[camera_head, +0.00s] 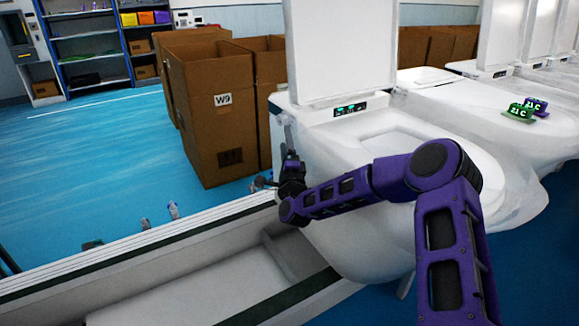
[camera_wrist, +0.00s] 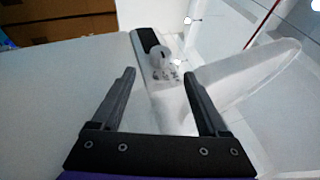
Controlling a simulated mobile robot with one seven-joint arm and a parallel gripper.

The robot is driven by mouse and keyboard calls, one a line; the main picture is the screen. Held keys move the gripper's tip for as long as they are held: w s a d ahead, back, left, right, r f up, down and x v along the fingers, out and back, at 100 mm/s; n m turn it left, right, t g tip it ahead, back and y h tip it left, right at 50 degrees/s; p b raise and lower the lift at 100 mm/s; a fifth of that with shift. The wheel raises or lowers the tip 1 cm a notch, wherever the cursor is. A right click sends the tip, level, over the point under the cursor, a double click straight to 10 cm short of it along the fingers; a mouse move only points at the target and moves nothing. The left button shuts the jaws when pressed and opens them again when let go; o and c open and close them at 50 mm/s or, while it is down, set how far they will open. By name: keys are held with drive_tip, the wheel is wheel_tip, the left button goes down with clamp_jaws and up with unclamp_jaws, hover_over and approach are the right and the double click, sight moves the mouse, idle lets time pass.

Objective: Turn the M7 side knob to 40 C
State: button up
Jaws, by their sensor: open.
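The nearest toilet (camera_head: 440,150) has its lid raised, clear wrap hanging around it and a small lit display (camera_head: 350,109) behind the bowl. I cannot read an M7 label on it. In the wrist view, a pale round knob (camera_wrist: 158,55) sits on the toilet's side beside a dark strip, with small marks just below it. The temperature setting is too small to read. My gripper (camera_wrist: 159,76) is open, its two dark fingers either side of the view, with the knob just beyond and between the tips. In the head view, my gripper (camera_head: 290,160) is beside the toilet's left side, and the knob is hidden.
Cardboard boxes (camera_head: 212,120), one marked W9, stand behind and left of the toilet. More toilets line up to the right, with green and purple 21 C tags (camera_head: 518,112) on one. A conveyor rail (camera_head: 150,240) runs below. Blue floor (camera_head: 80,160) is open at left.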

drive_tip(key=v, duration=0.9)
drive_tip(key=shift+s, duration=0.25)
drive_tip(key=shift+f, duration=0.15)
drive_tip(key=n+g+h+p, duration=0.1)
drive_tip(key=n+g+p, duration=0.2)
drive_tip(key=g, duration=0.4)
approach(280, 121)
drive_tip(key=p+x, duration=0.1)
drive_tip(key=x, duration=0.9)
drive_tip(key=shift+w, duration=0.35)
